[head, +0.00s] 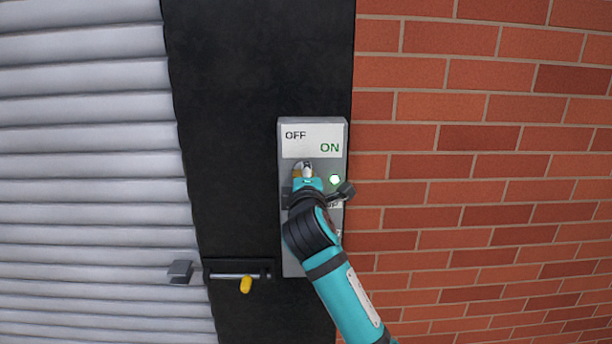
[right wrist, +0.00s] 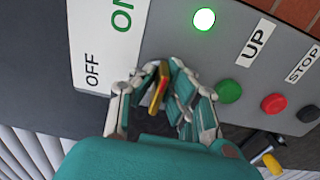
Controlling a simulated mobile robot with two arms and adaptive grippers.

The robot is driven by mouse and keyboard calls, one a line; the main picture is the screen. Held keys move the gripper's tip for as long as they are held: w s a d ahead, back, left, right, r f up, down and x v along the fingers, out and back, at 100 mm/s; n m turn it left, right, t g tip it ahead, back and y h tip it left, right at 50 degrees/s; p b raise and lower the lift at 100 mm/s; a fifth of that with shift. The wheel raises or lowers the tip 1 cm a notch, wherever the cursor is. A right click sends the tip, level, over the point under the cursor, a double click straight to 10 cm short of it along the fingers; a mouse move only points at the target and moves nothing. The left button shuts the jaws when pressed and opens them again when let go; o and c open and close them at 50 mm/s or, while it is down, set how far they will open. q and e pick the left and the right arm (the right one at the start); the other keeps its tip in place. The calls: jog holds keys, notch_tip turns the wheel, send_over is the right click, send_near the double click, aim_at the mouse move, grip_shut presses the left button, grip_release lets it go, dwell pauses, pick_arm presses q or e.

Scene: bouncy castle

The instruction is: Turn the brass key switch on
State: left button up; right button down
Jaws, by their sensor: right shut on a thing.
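The grey control box (head: 285,235) hangs on the black post and carries a white plate (head: 311,141) reading OFF at left and ON at right. Below the plate, my right gripper (head: 304,171) is at the key switch, and its fingers mostly cover it. In the right wrist view my right gripper (right wrist: 162,95) is shut on the brass key (right wrist: 158,84), which shows as a yellow piece with a red edge between the fingers. A round lamp (head: 334,180) beside the switch glows green-white; it also shows in the wrist view (right wrist: 204,19). My left gripper is out of view.
The wrist view shows a green button (right wrist: 229,91) by the UP label, a red button (right wrist: 273,103) and a black button (right wrist: 307,113). A bolt with a yellow handle (head: 246,285) is low on the post. A grey shutter (head: 85,150) is left, a brick wall (head: 480,160) right.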

jog(key=shift+f, duration=0.1)
jog(key=c, duration=1.4)
grip_release()
jog(key=shift+s, duration=0.1)
jog(key=s, duration=1.1)
jog(key=shift+s+d, duration=0.1)
jog(key=shift+s, duration=0.3)
